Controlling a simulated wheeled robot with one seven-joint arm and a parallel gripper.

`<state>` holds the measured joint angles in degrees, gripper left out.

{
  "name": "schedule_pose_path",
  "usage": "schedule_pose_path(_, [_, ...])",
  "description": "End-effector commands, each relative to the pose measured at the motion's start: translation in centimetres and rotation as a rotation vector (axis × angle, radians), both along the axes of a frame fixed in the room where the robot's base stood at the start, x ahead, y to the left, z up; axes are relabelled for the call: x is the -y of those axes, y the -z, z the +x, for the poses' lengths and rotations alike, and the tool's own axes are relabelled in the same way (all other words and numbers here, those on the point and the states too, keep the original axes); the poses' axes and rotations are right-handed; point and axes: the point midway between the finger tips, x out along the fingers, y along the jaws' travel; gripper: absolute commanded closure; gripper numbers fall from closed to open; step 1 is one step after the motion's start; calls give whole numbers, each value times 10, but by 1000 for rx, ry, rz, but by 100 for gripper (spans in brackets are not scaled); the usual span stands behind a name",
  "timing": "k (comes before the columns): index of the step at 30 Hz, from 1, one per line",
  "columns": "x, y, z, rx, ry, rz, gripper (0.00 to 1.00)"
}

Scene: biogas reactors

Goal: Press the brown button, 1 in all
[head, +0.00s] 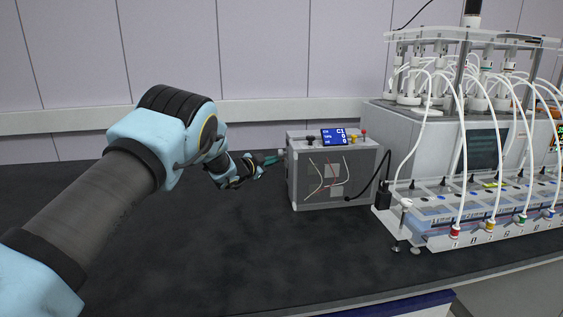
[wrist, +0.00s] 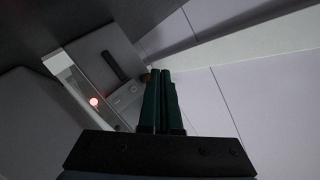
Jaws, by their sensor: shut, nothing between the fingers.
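A grey control box (head: 332,172) stands on the dark bench, with a blue display (head: 333,135) and small knobs on top. My gripper (head: 275,158) is at the left side of the box in the head view, its dark green fingers together and empty, pointing at that side. In the wrist view the fingers (wrist: 161,72) also show shut. A small brownish spot (wrist: 146,77), perhaps the brown button, shows just left of the fingertips, partly hidden by them. I cannot tell whether the fingers touch it.
A large reactor rig (head: 470,120) with white tubes and coloured fittings stands to the right. A black cable (head: 378,178) runs between box and rig. A red light (wrist: 94,101) glows in the wrist view. The bench (head: 230,240) in front is clear; a wall is behind.

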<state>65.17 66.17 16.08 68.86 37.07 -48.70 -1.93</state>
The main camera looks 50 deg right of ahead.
Motion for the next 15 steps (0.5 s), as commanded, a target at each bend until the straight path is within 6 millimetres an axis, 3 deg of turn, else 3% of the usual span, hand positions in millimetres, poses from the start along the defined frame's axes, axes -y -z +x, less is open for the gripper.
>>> schedule_pose_path(15, [4,1,-3,0,0,0,100])
